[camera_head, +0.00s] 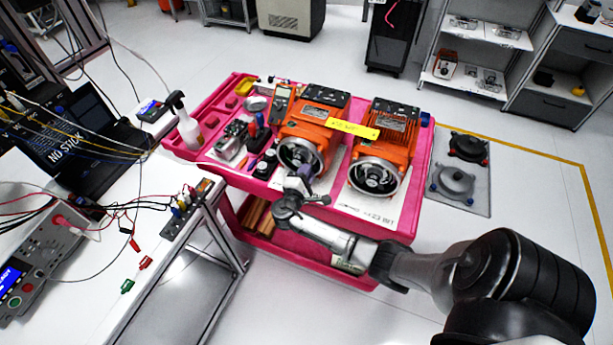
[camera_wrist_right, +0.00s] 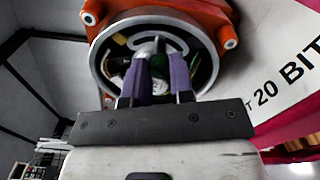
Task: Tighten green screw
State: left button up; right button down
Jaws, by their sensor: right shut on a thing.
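My right gripper (camera_head: 299,178) is at the open round front of the left orange motor (camera_head: 312,128) on the pink cart. Green also shows just right of the fingers (camera_wrist_right: 194,58), and a pale metal piece (camera_wrist_right: 148,48) shows behind the left finger. My left gripper is not in view.
A second orange motor (camera_head: 392,135) stands to the right on the pink cart (camera_head: 418,190). A yellow tag (camera_head: 353,129) lies across the motors. Tools and a spray bottle (camera_head: 187,127) are at the left. A white workbench (camera_head: 95,270) with wires stands nearby.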

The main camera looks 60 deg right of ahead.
jog(key=shift+f+m+b, duration=0.1)
jog(key=shift+m+b, duration=5.5)
jog(key=shift+b, duration=0.05)
jog(key=c, duration=1)
grip_release()
jog(key=shift+o, duration=0.2)
jog(key=shift+a, duration=0.1)
jog(key=s+a, duration=0.1)
jog(key=a, duration=1.2)
jog(key=shift+s+a, duration=0.3)
jog(key=shift+s, duration=0.1)
